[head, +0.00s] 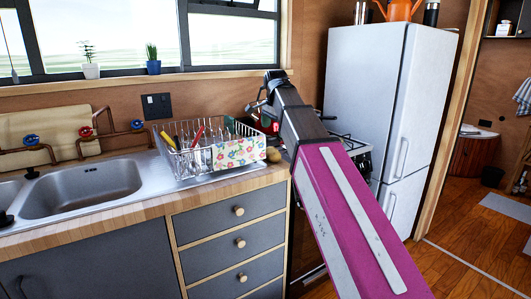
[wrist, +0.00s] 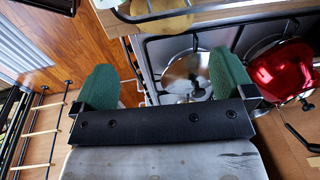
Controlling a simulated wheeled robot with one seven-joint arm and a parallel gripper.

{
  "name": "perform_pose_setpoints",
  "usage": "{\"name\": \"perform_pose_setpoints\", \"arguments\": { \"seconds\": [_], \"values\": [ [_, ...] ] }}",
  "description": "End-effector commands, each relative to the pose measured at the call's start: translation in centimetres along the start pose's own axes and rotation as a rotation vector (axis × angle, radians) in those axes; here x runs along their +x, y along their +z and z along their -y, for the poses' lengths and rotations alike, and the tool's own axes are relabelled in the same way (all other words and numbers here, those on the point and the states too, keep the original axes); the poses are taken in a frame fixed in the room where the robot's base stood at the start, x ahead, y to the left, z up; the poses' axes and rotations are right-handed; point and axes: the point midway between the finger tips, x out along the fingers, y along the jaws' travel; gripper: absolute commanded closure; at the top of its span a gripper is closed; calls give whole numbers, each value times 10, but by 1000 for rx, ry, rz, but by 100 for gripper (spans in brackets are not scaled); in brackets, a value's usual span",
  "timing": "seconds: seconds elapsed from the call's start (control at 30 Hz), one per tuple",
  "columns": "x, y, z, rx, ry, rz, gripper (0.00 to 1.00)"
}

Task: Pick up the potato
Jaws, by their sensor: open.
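The potato (head: 273,155) is a small yellow-brown lump on the wooden counter, just right of the dish rack. In the wrist view a yellowish rounded thing, likely the potato (wrist: 163,20), shows at the top edge, partly crossed by a dark rack wire. My gripper (wrist: 160,82) has its two green fingers wide apart with nothing held between them. In the head view it is above and behind the potato, near the wall, and its fingers are hard to make out. It is not touching the potato.
A white fridge (head: 372,85) stands at the right.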

Motion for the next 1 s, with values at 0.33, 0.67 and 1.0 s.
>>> {"name": "perform_pose_setpoints", "arguments": {
  "seconds": [0.33,0.67,1.0],
  "values": [
    [31,1,-1,0,2,1,0],
    [59,1,0,0,0,0,0],
    [98,6,1,0,1,0,0]
  ]
}}
